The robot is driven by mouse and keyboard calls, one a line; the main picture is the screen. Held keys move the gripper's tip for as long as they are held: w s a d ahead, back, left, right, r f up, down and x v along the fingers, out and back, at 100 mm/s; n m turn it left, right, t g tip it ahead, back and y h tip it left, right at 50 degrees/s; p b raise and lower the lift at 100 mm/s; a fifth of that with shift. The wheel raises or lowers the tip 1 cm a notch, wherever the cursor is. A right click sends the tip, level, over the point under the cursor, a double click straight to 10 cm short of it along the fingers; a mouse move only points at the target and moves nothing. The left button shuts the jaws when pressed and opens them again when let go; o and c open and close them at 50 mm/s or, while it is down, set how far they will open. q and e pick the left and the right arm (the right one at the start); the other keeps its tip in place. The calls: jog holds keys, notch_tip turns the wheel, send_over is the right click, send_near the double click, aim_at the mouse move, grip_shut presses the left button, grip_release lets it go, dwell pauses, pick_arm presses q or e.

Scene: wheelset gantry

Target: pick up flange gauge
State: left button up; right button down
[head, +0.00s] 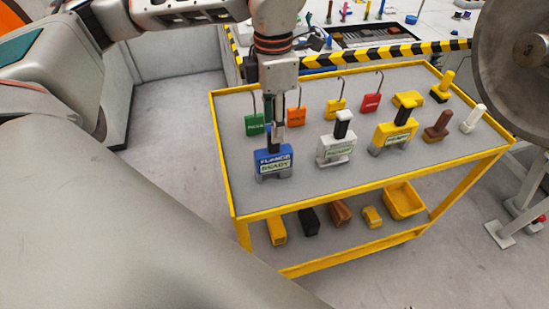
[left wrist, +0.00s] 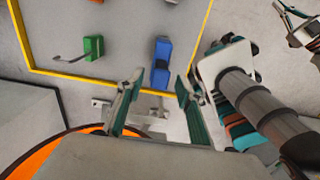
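The flange gauge (head: 273,160) is a blue block with a white and green label and a black upright handle. It stands upright on the grey top of the yellow cart, near its front left corner. My left gripper (head: 274,118) points down over its handle. In the left wrist view the fingers of my left gripper (left wrist: 159,79) are apart, with the blue flange gauge (left wrist: 162,62) beyond them, between the tips. Whether the fingers touch the handle is unclear. What looks like my right gripper (left wrist: 300,28) is partly cut off at the upper right.
On the cart (head: 330,190), a green tag block (head: 255,124) stands behind left and a white gauge (head: 337,148) to the right. A yellow gauge (head: 394,135) stands farther right. A large steel wheel (head: 515,65) hangs over the right end. The lower shelf holds several blocks and a yellow bin (head: 404,201).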

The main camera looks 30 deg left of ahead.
pick_arm(q)
send_over(274, 155)
jog(key=w, duration=0.1)
jog(key=shift+w+a+f, duration=0.1)
jog(key=shift+a+f, duration=0.1)
jog(key=shift+f, duration=0.9)
jog(key=shift+w+a+f, duration=0.1)
jog(key=shift+a+f, duration=0.1)
jog(key=shift+f, duration=0.85)
jog(key=shift+s, duration=0.1)
grip_shut()
jog(key=shift+r, duration=0.15)
